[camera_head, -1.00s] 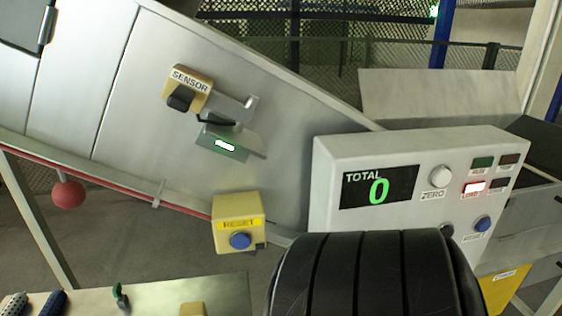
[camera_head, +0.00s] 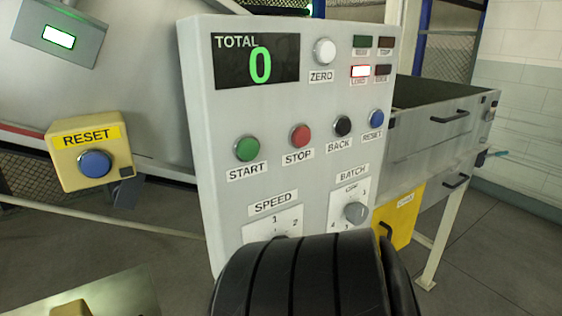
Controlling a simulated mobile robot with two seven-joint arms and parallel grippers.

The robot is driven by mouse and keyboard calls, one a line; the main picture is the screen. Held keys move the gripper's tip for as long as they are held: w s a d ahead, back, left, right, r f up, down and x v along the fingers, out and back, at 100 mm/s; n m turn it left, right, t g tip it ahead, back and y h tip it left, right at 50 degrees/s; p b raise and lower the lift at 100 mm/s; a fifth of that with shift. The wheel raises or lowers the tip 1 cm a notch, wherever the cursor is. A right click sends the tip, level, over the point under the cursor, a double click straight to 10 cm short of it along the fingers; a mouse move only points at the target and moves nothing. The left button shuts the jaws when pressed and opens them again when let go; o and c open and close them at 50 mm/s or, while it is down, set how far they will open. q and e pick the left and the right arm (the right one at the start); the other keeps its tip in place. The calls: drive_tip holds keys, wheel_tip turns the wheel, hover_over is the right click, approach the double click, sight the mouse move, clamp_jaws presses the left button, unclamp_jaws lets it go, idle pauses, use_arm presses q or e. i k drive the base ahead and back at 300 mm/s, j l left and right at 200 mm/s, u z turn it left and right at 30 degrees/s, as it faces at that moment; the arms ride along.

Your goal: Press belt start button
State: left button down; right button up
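The green START button (camera_head: 247,149) is on the left of the grey control panel (camera_head: 215,200), above its START label. The red STOP button (camera_head: 300,135), black BACK button (camera_head: 342,126) and blue RESET button (camera_head: 376,118) sit in a row to its right. The display (camera_head: 256,60) reads TOTAL 0 in green. A black ribbed rounded form, likely part of my own arm, covers the bottom middle and hides the panel's lower edge. Neither gripper shows its fingers in view.
A yellow box with a blue RESET button (camera_head: 95,163) is left of the panel. SPEED (camera_head: 273,222) and BATCH (camera_head: 355,213) knobs are low on the panel. Grey bins (camera_head: 425,140) and a yellow container (camera_head: 398,218) stand at right. A flat surface corner (camera_head: 120,295) is at lower left.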

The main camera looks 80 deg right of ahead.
sight(248, 149)
drive_tip(key=z, duration=1.7)
